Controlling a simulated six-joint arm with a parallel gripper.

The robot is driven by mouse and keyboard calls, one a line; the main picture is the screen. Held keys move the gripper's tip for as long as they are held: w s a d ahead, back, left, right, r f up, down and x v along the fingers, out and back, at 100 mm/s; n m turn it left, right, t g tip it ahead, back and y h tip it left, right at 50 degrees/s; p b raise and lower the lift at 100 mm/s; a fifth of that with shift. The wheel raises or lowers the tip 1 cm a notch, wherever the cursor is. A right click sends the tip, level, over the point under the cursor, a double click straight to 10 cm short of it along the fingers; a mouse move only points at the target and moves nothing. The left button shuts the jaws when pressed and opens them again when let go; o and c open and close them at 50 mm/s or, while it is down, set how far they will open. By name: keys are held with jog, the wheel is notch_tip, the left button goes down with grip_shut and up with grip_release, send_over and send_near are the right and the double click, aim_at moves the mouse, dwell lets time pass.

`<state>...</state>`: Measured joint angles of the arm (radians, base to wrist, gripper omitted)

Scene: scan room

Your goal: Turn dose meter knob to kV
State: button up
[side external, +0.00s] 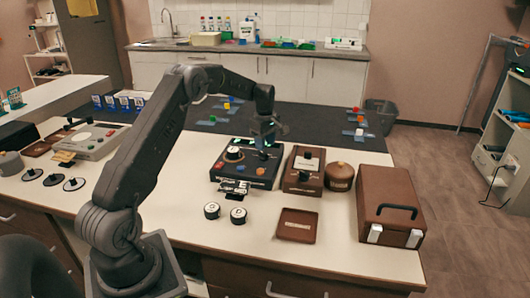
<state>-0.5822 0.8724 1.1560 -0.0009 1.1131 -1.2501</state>
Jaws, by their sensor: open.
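A dark instrument box (247,172) stands mid-table, with a round white-rimmed dial (233,154) on its left and small coloured marks on its face. It looks like the dose meter, but its lettering is too small to read, so the kV mark cannot be made out. My gripper (264,151) is open and points down over the right part of this box, to the right of the dial. It hides what lies beneath it, and I cannot tell whether it touches a knob. A brown box (302,178) with a black knob (307,154) stands just to the right.
A round brown container (340,177) and a brown case (390,202) stand right of the boxes. A brown tray (297,226) and two small round pieces (238,215) lie in front. A grey console (95,141) is at left. The front table strip is mostly clear.

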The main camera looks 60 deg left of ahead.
aim_at(265, 153)
jog(key=shift+f, duration=2.05)
grip_shut()
